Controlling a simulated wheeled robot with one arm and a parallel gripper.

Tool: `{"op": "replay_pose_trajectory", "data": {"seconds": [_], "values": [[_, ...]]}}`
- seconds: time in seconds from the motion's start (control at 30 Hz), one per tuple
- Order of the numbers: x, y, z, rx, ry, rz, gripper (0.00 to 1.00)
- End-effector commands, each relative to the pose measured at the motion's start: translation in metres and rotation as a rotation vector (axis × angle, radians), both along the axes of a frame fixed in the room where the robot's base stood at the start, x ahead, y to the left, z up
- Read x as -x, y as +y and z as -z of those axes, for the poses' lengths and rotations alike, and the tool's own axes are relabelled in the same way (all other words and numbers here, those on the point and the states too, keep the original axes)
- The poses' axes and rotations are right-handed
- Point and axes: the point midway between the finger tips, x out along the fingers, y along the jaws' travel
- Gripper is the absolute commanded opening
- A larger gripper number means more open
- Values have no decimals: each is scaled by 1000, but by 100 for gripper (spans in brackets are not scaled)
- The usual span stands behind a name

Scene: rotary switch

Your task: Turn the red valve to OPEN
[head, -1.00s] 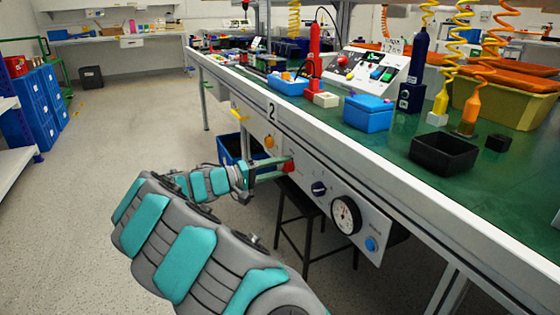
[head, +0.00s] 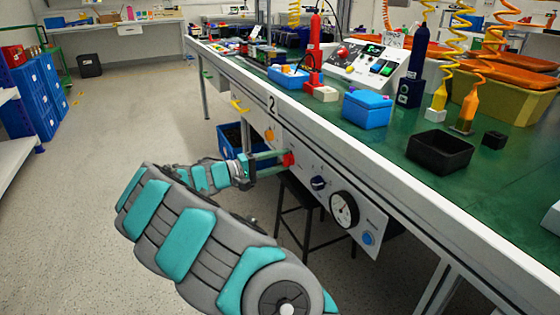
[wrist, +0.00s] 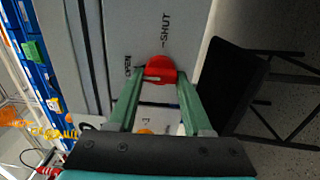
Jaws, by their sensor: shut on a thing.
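The red valve (head: 288,160) is a round red knob on the grey panel below the bench's front edge. In the wrist view the valve (wrist: 161,69) sits between the tips of two green fingers, with the printed words SHUT (wrist: 165,33) above it and OPEN (wrist: 128,67) to its left. My gripper (wrist: 160,76) is shut on the valve, one finger on each side. In the head view my gripper (head: 280,162) reaches the valve from the left. The fingers cover part of the valve's rim, and I cannot tell which word it points to.
A black stool (head: 302,205) and a blue crate (head: 228,142) stand under the bench.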

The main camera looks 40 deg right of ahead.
Motion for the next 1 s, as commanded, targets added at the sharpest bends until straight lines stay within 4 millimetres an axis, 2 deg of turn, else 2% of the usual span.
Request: {"op": "replay_pose_trajectory", "data": {"seconds": [0.07,0.1,0.33,0.73,1.0], "values": [[0,0,1,-1,1,-1,0],[0,0,1,-1,1,-1,54],[0,0,0,-1,0,0,80],[-2,7,0,-1,-1,-2,80],[-12,44,1,-1,-2,-3,80]]}}
